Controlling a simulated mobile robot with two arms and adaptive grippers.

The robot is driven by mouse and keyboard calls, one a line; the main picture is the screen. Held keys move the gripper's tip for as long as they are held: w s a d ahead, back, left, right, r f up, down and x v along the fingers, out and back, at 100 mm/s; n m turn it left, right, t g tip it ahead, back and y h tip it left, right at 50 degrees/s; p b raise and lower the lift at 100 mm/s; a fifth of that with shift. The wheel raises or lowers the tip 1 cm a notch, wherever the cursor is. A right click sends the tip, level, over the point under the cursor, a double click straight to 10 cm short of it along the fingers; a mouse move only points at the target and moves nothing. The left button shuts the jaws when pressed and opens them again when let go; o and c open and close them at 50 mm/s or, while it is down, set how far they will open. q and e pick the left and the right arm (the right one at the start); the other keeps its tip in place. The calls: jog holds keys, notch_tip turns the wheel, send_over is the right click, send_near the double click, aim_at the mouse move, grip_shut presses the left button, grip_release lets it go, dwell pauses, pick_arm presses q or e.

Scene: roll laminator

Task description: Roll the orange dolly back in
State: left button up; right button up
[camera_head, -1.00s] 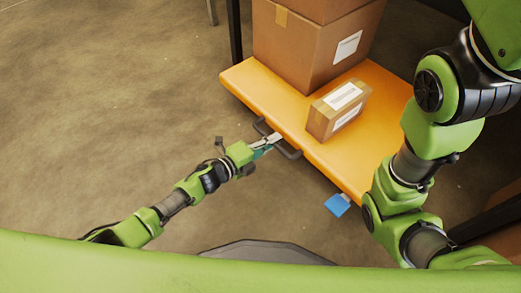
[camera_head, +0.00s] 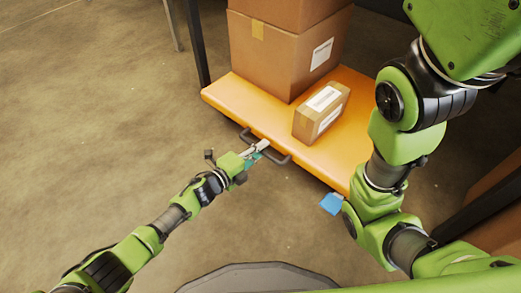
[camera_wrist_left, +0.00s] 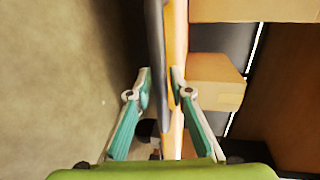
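The orange dolly (camera_head: 222,99) stands at the upper middle of the head view, bearing cardboard boxes. A dark bar handle (camera_head: 279,160) sticks out from its near edge. My left gripper (camera_head: 261,147) is at this handle. In the left wrist view the dark handle bar (camera_wrist_left: 157,50) passes between the fingertips of my left gripper (camera_wrist_left: 161,88), which are close in on both sides of it. The dolly's orange edge shows just right of the bar. My right arm comes down the right side of the head view, and its gripper is out of view.
A large box (camera_head: 276,62) and a small labelled box (camera_head: 321,111) sit on the dolly. A dark post (camera_head: 196,45) stands by its left corner. The floor (camera_head: 90,120) at left is clear.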

dwell(0.3)
pick_arm(q)
jog(key=v, duration=1.2)
